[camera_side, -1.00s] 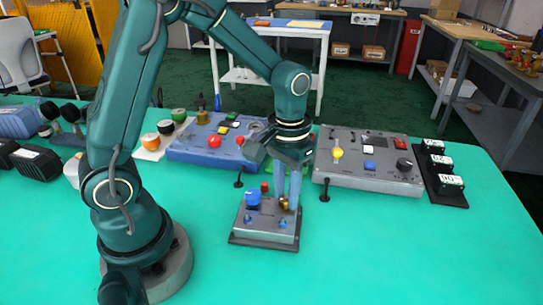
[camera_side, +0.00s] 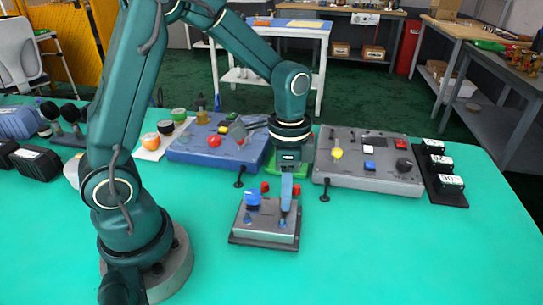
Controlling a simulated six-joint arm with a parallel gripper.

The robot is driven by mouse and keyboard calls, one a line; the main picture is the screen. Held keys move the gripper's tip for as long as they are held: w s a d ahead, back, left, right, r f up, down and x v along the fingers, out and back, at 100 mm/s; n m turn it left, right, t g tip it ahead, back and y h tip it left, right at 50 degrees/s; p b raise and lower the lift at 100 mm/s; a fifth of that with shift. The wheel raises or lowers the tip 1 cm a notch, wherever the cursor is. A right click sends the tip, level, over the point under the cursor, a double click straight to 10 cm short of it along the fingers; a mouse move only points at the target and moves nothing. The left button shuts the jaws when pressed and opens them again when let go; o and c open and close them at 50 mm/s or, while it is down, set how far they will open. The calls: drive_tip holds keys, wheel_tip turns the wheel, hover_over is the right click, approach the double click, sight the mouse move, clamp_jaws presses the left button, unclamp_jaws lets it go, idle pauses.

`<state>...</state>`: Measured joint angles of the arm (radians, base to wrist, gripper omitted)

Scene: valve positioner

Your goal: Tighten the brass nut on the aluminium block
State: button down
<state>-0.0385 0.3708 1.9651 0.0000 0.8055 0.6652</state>
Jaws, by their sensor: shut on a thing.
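The aluminium block (camera_side: 264,237) sits on a dark base plate on the green table in the side view. A blue knob (camera_side: 252,200) stands on the block to the left of my fingers.
A red button (camera_side: 265,187) and another red part (camera_side: 296,190) show close to my fingers. A blue panel (camera_side: 185,155) stands behind left and a grey panel (camera_side: 375,178) behind right. Small black levers (camera_side: 325,190) stand near the block. The table's front right is clear.

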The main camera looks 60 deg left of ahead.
drive_tip(key=shift+m, duration=0.6)
drive_tip(key=c, duration=0.6)
unclamp_jaws()
drive_tip(key=shift+c, duration=0.2)
drive_tip(key=shift+r, duration=2.6)
drive_tip(key=s+d+r+n+t, duration=0.1)
drive_tip(key=s+r+n+t, duration=0.4)
drive_tip(key=s+n, duration=0.3)
drive_tip(key=shift+s+r+t, duration=0.3)
drive_tip(key=shift+s+r, duration=0.1)
drive_tip(key=shift+s, duration=0.75)
